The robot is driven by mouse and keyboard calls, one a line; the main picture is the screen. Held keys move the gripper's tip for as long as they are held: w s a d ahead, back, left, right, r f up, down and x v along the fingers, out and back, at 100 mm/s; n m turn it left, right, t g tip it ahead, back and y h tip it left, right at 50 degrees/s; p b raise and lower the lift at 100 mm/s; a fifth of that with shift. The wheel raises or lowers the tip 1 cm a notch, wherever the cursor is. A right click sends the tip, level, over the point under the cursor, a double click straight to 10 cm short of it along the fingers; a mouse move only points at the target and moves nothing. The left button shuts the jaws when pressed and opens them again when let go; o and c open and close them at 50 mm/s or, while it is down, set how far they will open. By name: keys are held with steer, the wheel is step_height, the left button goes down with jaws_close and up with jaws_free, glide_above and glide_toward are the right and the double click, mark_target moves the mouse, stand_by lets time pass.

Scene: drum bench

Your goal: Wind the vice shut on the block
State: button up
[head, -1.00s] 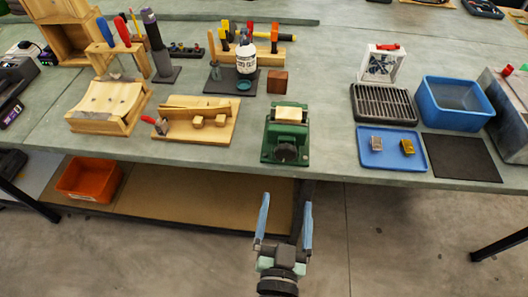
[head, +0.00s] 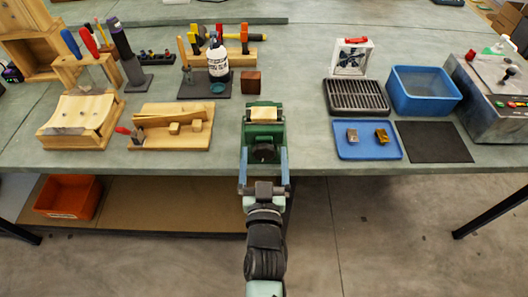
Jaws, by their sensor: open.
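The green vice (head: 249,139) stands at the front edge of the bench. A pale wooden block (head: 264,114) sits at its top, between the jaws as far as I can see. The vice's dark round knob (head: 264,153) faces me at the front. My gripper (head: 263,152) is open, with its two blue fingers pointing at the vice, one on the left and one on the right of the knob. I cannot tell whether the fingers touch the knob or the vice body.
A wooden board with blocks (head: 148,141) lies left of the vice. A small brown block (head: 251,82) and a white bottle (head: 218,67) stand behind. A blue tray (head: 345,152), a black grate (head: 356,110) and a blue bin (head: 422,106) are at the right.

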steer(key=shift+w, duration=0.6)
steer(key=c, duration=1.4)
steer(key=shift+o, duration=0.2)
steer(key=m, duration=0.3)
steer(key=shift+m+b, duration=0.3)
steer(key=shift+m, duration=0.1)
steer(key=o, duration=1.4)
steer(key=shift+c, duration=0.2)
steer(key=s, duration=1.3)
steer(key=shift+b, duration=0.4)
